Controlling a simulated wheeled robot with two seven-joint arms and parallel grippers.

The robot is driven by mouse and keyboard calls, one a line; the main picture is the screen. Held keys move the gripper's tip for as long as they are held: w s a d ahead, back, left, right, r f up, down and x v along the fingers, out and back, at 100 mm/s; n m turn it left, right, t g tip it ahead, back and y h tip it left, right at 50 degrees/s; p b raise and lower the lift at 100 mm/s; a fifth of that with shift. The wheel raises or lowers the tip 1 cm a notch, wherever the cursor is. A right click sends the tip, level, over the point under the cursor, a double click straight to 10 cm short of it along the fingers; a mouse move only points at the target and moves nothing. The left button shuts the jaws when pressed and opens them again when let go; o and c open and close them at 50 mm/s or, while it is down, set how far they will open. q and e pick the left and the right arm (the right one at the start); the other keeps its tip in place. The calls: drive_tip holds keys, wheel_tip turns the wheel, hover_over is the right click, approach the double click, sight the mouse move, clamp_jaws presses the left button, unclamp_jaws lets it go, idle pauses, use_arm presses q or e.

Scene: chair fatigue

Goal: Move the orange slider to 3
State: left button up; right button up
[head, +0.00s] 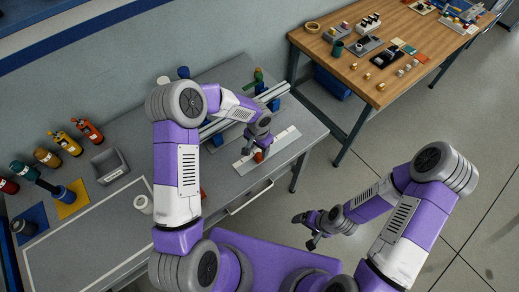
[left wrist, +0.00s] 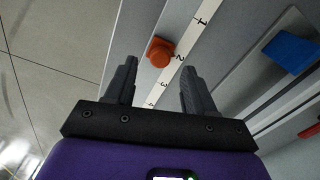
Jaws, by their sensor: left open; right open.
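The orange slider (left wrist: 160,52) sits beside the white numbered scale (left wrist: 191,38) in the left wrist view, about level with the 2 mark. The marks 1 to 4 run down along the scale, with 3 and 4 nearer my gripper. In the head view the slider (head: 259,156) shows just below my left gripper (head: 256,146). My left gripper (left wrist: 160,66) is open, its fingers spread to either side of the slider in the picture; no contact shows. My right gripper (head: 309,232) is open and empty, over the floor away from the bench.
The scale lies on a grey bench (head: 230,75) with metal rails and a blue block (left wrist: 291,51) beside it. Bottles (head: 68,143), a grey tray (head: 107,165) and a white roll (head: 143,204) stand on the left. A wooden table (head: 420,35) with small parts stands at the back right.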

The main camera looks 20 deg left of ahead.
sight(259, 154)
use_arm(q)
drive_tip(key=shift+f, duration=2)
clamp_jaws()
